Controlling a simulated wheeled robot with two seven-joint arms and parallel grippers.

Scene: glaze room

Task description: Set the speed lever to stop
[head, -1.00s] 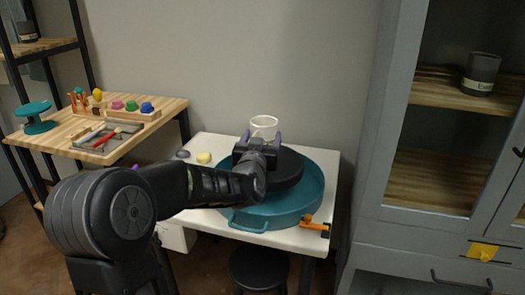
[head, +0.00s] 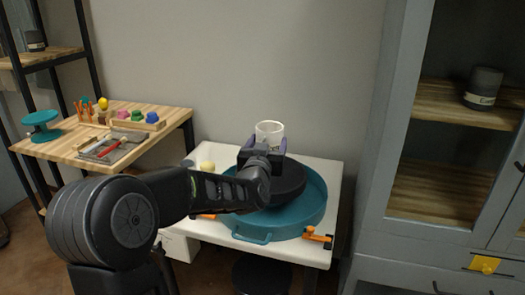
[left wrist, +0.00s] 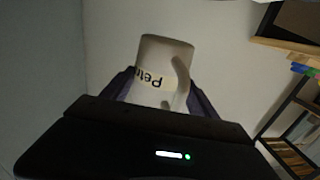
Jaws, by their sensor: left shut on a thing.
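My left gripper (head: 267,147) is shut on a pale mug (head: 270,130) above the back of a dark round wheel head (head: 287,185). In the left wrist view the mug (left wrist: 158,65) sits between the fingers, with a label partly reading "Petr" and a handle on the right. An orange lever-like piece (head: 318,237) with a dark end is at the front right of the white table, beside the teal basin (head: 285,222). Another orange piece (head: 207,216) shows at the front left, partly behind my arm. I cannot tell which is the speed lever. My right gripper is not in view.
The white table (head: 328,172) holds the basin and a yellowish lump (head: 206,166). A wooden side table (head: 72,147) at left carries tools and coloured pieces. A grey cabinet (head: 372,200) stands close on the right. A dark stool (head: 262,275) is in front.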

